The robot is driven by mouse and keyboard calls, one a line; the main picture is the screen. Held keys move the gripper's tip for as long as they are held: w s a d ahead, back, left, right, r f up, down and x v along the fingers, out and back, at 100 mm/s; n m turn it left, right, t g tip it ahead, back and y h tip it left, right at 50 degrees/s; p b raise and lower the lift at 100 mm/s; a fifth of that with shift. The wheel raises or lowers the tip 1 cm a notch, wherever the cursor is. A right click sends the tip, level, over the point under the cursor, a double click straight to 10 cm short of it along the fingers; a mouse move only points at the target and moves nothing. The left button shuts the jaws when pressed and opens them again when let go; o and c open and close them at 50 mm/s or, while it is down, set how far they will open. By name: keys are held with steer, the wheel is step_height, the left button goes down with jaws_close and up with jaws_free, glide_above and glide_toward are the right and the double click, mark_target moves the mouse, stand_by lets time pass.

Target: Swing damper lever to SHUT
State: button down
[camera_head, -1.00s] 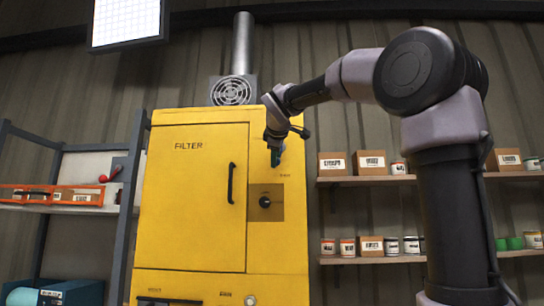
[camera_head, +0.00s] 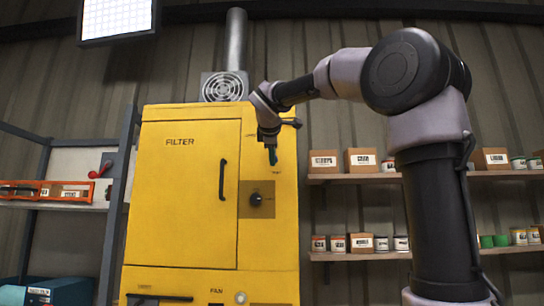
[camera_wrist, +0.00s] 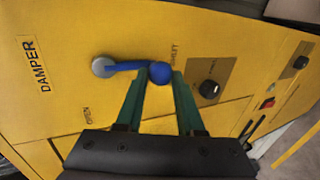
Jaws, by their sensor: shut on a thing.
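The damper lever (camera_wrist: 127,66) is blue, with a grey round hub and a blue ball knob (camera_wrist: 160,72), on a yellow panel marked DAMPER. In the wrist view it points right from its hub, towards a partly hidden word I cannot fully read. The word OPEN is printed below the hub. My gripper (camera_wrist: 162,84) has its green fingers shut on the knob. In the head view my gripper (camera_head: 271,157) is at the upper right of the yellow FILTER cabinet (camera_head: 186,195), and the lever there is too small and covered to make out.
A black dial (camera_head: 256,199) sits on a brown plate below my gripper; the wrist view shows it right of the knob. The cabinet door has a black handle (camera_head: 223,180).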

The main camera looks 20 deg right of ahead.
steer(key=shift+f, duration=0.2)
steer(key=c, duration=0.6)
jaws_free()
steer(key=shift+o, duration=0.2)
steer(key=shift+r, duration=0.1)
steer(key=v, duration=1)
steer(key=shift+s+r, duration=0.25)
steer(key=shift+s, duration=0.1)
steer(key=shift+a, duration=0.1)
steer(key=s+d+f+m+g+y, duration=0.1)
steer(key=s+f+m, duration=0.5)
steer(key=f, duration=0.6)
steer(key=s+d+f+m+g+y, duration=0.2)
steer(key=s+f+m, duration=0.3)
steer(key=f, duration=0.8)
steer(key=s+d+f+m+g+y, duration=0.1)
steer(key=s+f+m, duration=0.5)
steer(key=f, duration=0.7)
steer(key=shift+s+d+m+g+y, duration=0.4)
steer(key=shift+m+g+y, duration=0.5)
steer(key=shift+y, duration=0.2)
